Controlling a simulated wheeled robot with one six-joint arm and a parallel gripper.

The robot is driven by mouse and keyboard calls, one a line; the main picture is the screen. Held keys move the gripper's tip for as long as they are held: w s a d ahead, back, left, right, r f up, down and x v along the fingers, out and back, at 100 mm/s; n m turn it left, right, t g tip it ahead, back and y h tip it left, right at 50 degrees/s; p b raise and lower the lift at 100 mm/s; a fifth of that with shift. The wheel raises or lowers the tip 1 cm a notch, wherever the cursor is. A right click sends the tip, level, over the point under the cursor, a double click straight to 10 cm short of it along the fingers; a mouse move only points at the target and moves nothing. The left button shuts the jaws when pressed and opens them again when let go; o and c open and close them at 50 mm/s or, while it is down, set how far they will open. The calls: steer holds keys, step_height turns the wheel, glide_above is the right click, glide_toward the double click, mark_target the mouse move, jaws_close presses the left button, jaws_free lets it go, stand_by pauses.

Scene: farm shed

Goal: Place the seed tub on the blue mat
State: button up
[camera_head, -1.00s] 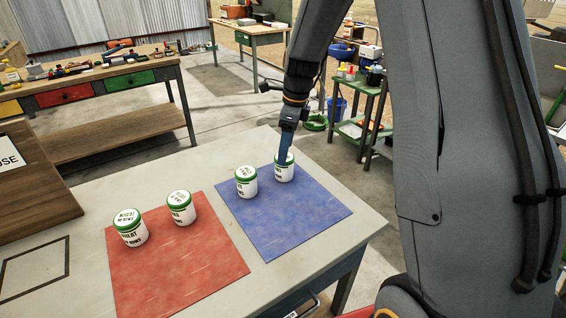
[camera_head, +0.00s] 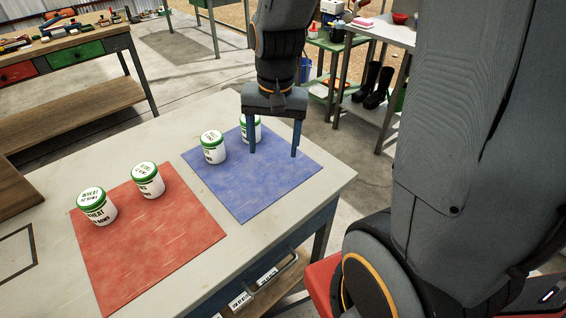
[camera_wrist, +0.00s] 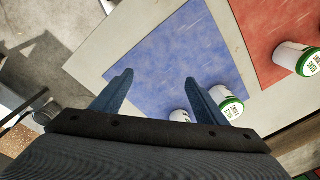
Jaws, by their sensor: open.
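Two white tubs with green lids stand upright on the blue mat (camera_head: 230,195) in the head view. The left tub (camera_head: 213,148) is in full view; the right tub (camera_head: 256,131) is partly hidden behind a finger of my gripper. Two similar tubs, one at the back (camera_head: 148,181) and one at the front (camera_head: 97,207), stand on the red mat. My gripper (camera_head: 273,152) is open and empty above the blue mat, its fingers pointing down. In the wrist view, the blue mat (camera_wrist: 165,60) shows between the spread fingers, with both its tubs at the lower right.
The red mat (camera_head: 150,250) lies left of the blue one on the pale table (camera_head: 290,205). The right part of the blue mat is bare. A wooden workbench with tools stands at the back left; a shelf with black boots (camera_head: 372,85) is at the back right.

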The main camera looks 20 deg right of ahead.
steer(key=s+f+n, duration=0.1)
steer(key=s+n, duration=0.4)
steer(key=s, duration=0.1)
steer(key=shift+s+f+n, duration=0.15)
steer(key=shift+f+n, duration=0.05)
steer(key=shift+n, duration=0.1)
steer(key=shift+a, duration=0.1)
